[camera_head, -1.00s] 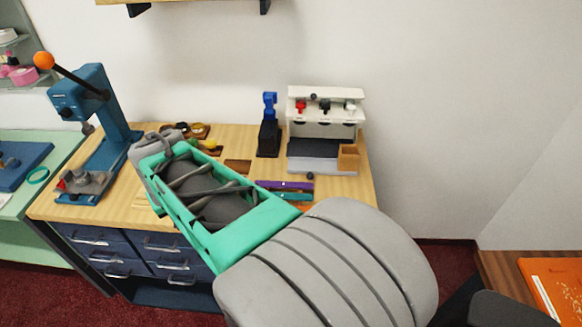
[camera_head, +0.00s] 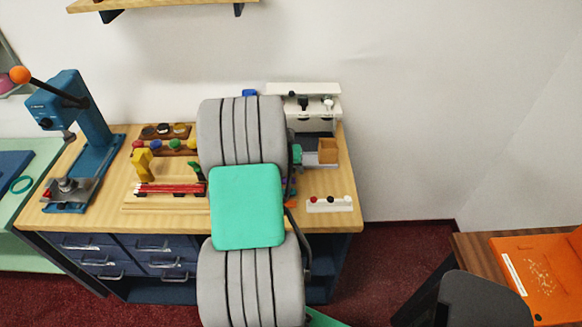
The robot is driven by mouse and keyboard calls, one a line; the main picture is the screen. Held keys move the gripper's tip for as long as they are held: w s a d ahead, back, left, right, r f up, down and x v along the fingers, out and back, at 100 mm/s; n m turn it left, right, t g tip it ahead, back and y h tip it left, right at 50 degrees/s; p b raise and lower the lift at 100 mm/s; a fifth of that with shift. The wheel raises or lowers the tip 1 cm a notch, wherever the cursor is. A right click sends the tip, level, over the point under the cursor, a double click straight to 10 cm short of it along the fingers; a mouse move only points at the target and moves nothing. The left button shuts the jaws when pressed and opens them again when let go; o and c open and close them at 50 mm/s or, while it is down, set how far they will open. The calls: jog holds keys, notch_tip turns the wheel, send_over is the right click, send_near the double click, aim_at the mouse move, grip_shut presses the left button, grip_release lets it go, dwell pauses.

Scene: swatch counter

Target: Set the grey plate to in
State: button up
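A dark grey plate (camera_head: 313,146) shows in part at the foot of the white unit (camera_head: 303,91) at the back right of the wooden counter. I take it to be the grey plate; my arm hides its left side, and I cannot tell how far in or out it sits. My arm, with grey ribbed sections and a teal cover, stands across the middle of the view. A small teal part of it shows just left of the plate. The fingers of my gripper are hidden, so its contact with the plate cannot be seen.
A white strip with knobs (camera_head: 330,204) lies at the front right edge. A blue lever press (camera_head: 76,130) stands left, beside a wooden rack (camera_head: 128,197) with red rods. An orange case (camera_head: 545,275) lies far right.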

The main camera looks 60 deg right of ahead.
grip_shut()
dwell(0.4)
dwell(1.0)
